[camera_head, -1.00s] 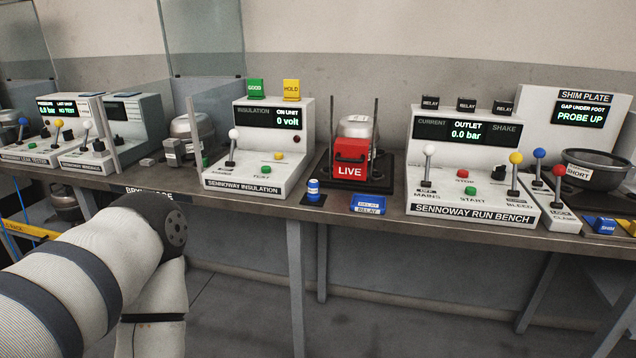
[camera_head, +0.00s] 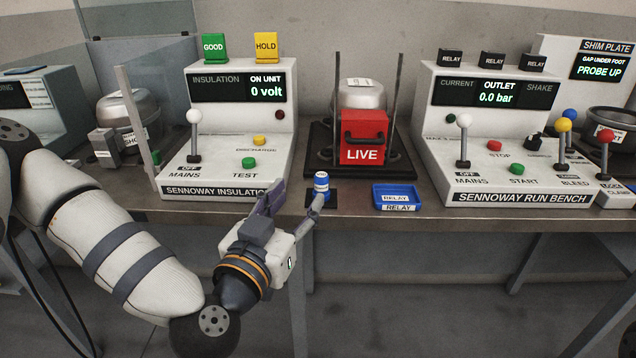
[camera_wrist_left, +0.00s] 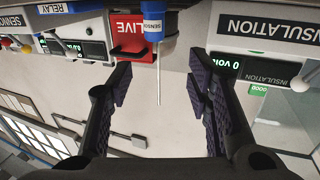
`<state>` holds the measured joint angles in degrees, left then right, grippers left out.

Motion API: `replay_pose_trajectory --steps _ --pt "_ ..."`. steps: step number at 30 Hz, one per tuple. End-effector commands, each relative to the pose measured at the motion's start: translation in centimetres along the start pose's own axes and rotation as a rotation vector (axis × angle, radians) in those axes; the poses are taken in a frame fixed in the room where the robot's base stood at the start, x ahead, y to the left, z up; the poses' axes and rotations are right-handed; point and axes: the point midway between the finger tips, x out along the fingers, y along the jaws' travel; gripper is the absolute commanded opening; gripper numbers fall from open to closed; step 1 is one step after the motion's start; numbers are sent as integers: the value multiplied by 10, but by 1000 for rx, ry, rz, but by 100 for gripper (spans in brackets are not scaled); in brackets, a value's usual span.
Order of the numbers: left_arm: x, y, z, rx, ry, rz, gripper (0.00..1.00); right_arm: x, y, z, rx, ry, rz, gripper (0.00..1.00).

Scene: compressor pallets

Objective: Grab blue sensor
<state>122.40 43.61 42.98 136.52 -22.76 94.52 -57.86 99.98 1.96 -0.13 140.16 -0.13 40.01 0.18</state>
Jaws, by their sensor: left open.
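The blue sensor (camera_head: 321,184) is a small blue cylinder with a white label band. It stands upright at the bench's front edge, on a small dark pad (camera_head: 312,204). My left gripper (camera_head: 299,195) is open and empty at the front edge, just before the sensor; one finger overlaps the sensor's lower part in the head view. In the left wrist view, which is upside down, the sensor (camera_wrist_left: 153,25) and its thin pale stem lie ahead, between the spread fingers of the gripper (camera_wrist_left: 160,78). I cannot tell whether a finger touches it. My right gripper is not in view.
A blue relay tray (camera_head: 397,190) lies right of the sensor. Behind stands a red LIVE box (camera_head: 363,136) between upright posts. The insulation tester (camera_head: 222,170) is at left, the run bench console (camera_head: 517,172) at right. Bench front edge is narrow there.

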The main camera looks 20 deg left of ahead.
Motion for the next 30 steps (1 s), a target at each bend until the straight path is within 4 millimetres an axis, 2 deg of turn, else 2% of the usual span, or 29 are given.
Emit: replay_pose_trajectory --steps 3,10,15,18,24,25,30 --pt "28 0 2 0 0 -3 46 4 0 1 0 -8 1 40" --pt "61 2 6 -1 -5 0 46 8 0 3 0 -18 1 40" --pt "93 5 14 -2 -5 -1 46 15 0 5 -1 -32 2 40" --pt "104 6 12 -2 -5 2 46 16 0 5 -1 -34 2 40" --pt "106 6 11 -2 -4 3 46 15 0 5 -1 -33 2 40" --pt "106 6 11 -2 -4 3 43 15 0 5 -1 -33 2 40" --pt "106 5 11 -2 -5 3 5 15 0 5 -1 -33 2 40"
